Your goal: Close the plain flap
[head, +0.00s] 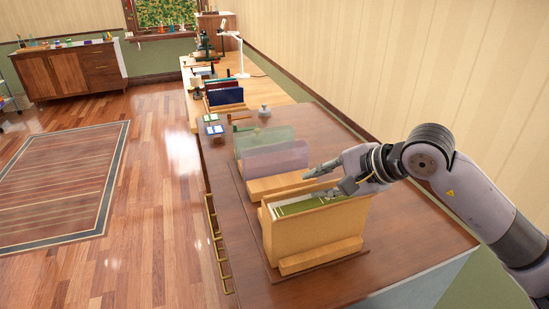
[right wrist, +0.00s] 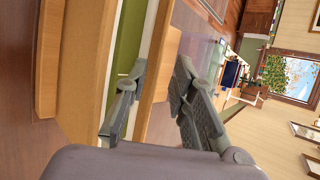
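A tan wooden box (head: 312,239) with green folders (head: 304,205) inside stands on the near part of the dark wooden counter. Its top is open. I cannot tell which part of it, if any, is the plain flap. My right gripper (head: 322,182) is at the box's far upper edge, fingers apart and pointing left. In the right wrist view, the open gripper (right wrist: 161,62) has one finger over the green folder (right wrist: 131,35) and the other beyond the far tan panel (right wrist: 157,75). Contact is unclear. My left gripper is not in view.
Behind the box, a purple translucent panel (head: 276,161) and a green one (head: 265,141) stand by a wooden rack. A small grey knobbed item (head: 264,111) is farther back. The counter (head: 420,243) is clear at the right front, below my right arm.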

